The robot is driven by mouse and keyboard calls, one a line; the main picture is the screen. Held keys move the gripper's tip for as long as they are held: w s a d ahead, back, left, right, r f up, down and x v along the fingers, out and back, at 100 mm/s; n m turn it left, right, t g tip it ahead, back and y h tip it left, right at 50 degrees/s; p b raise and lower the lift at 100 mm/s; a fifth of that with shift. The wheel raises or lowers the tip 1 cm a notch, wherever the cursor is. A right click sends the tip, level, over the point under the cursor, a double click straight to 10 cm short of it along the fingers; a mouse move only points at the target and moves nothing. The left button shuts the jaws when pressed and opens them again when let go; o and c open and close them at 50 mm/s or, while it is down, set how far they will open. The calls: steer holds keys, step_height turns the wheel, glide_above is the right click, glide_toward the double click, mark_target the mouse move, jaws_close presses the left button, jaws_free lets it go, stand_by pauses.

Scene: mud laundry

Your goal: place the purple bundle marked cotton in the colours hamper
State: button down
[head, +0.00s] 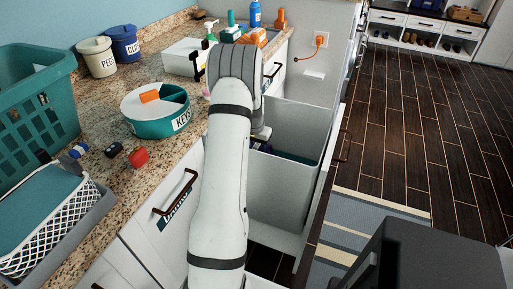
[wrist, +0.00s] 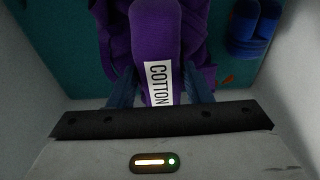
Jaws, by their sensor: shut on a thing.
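The purple bundle (wrist: 150,30) fills the upper middle of the wrist view, with a white label reading COTTON. My gripper (wrist: 160,90) is shut on it, with a dark blue finger at each side of the labelled part. My arm hides most of the bundle there. No colours label is visible on the bin.
A blue item (wrist: 255,25) lies in the bin at the wrist view's upper right. The granite counter (head: 105,150) on the left carries a teal KEYS bowl (head: 150,122), PEGS tub (head: 97,57) and teal basket (head: 35,115). Dark floor (head: 440,140) is open at right.

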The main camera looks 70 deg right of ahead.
steer(key=shift+f, duration=0.3)
steer(key=c, duration=0.7)
jaws_free()
steer(key=shift+r+p, duration=0.35)
steer(key=shift+r, duration=0.25)
steer(key=r, duration=0.4)
steer(key=a+r, duration=0.1)
steer(key=r, duration=0.7)
steer(key=shift+a+p, duration=0.25)
steer(key=shift+p, duration=0.15)
